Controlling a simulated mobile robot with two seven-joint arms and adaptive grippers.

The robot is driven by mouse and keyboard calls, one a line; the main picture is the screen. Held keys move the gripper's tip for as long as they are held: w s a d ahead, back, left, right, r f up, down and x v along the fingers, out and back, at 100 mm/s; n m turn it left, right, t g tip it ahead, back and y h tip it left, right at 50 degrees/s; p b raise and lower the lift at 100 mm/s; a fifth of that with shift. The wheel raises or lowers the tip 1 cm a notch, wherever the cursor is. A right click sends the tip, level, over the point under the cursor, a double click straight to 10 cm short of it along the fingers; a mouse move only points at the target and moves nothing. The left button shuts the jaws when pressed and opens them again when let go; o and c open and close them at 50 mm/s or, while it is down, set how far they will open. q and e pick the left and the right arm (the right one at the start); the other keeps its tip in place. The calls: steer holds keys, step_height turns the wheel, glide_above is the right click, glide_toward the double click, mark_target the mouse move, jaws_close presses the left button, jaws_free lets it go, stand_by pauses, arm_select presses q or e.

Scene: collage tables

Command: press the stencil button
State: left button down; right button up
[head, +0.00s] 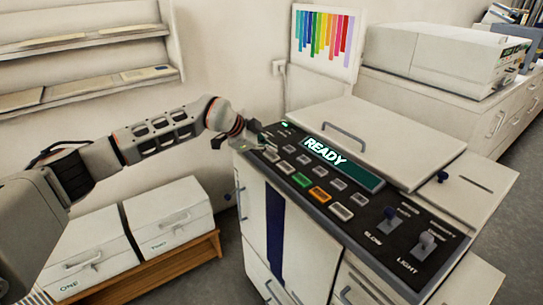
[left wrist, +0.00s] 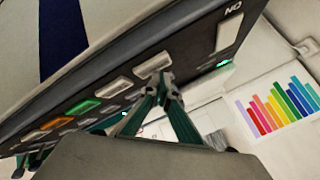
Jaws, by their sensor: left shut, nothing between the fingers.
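A white copying machine (head: 308,212) stands in the middle of the head view, with a dark control panel (head: 371,207) and a lit "READY" display (head: 325,150). The panel has grey buttons, one green button (head: 301,180) and one orange button (head: 319,194). No button label is readable, so I cannot tell which one is the stencil button. My left gripper (head: 261,139) is shut and empty over the panel's far left end. In the left wrist view its fingertips (left wrist: 167,92) are close to a grey button (left wrist: 153,65); contact cannot be told. My right gripper is not in view.
Two white boxes marked ONE (head: 88,250) and TWO (head: 168,219) sit on a low wooden stand at the left. Wall shelves (head: 95,83) are above. Levers (head: 424,245) rise from the panel's right end. A white printer (head: 440,55) stands behind.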

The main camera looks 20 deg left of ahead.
mark_target(270, 156)
arm_select(q)
steer(key=shift+f, duration=0.45)
stand_by(0.5)
steer(key=shift+r, duration=0.15)
steer(key=shift+r+p, duration=0.55)
steer(key=shift+r, duration=0.15)
steer(key=shift+r+p, duration=1.55)
steer(key=shift+r, duration=1)
